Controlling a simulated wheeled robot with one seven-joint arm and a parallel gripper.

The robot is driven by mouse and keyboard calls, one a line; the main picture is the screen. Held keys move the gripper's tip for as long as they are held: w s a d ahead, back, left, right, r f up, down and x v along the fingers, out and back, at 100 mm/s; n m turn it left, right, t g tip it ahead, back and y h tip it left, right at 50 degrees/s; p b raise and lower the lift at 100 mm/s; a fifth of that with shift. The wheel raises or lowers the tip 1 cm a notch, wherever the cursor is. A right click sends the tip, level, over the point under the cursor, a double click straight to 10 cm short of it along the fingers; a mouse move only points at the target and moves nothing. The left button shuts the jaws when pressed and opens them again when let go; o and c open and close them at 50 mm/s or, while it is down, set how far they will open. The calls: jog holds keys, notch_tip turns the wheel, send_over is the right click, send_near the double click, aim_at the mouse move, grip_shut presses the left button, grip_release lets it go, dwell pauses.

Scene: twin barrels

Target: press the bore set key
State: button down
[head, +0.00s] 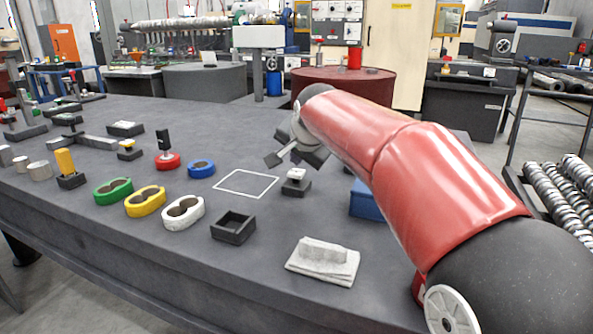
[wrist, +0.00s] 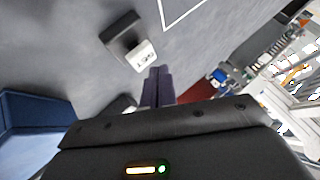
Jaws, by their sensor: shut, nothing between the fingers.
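A small dark block with a white cap (head: 296,176) stands on the grey table, right of a white outlined square. It looks like the bore set key, but its label is too small to read. In the wrist view the white cap (wrist: 142,55) lies just up and left of my fingertips, with a visible gap in the picture. My gripper (head: 273,159) hangs beyond the block in the head view, partly hidden by my red arm. In the wrist view my gripper (wrist: 158,72) has its two dark fingers together, with nothing between them.
A blue box (head: 362,202) stands right of the block, partly behind my arm. The outlined square (head: 247,171) is empty.

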aim_at(297, 174)
jog(key=shift+r+p, duration=2.2)
jog(key=shift+r, duration=0.4)
jog(key=shift+f, duration=0.1)
jog(key=shift+s, duration=0.1)
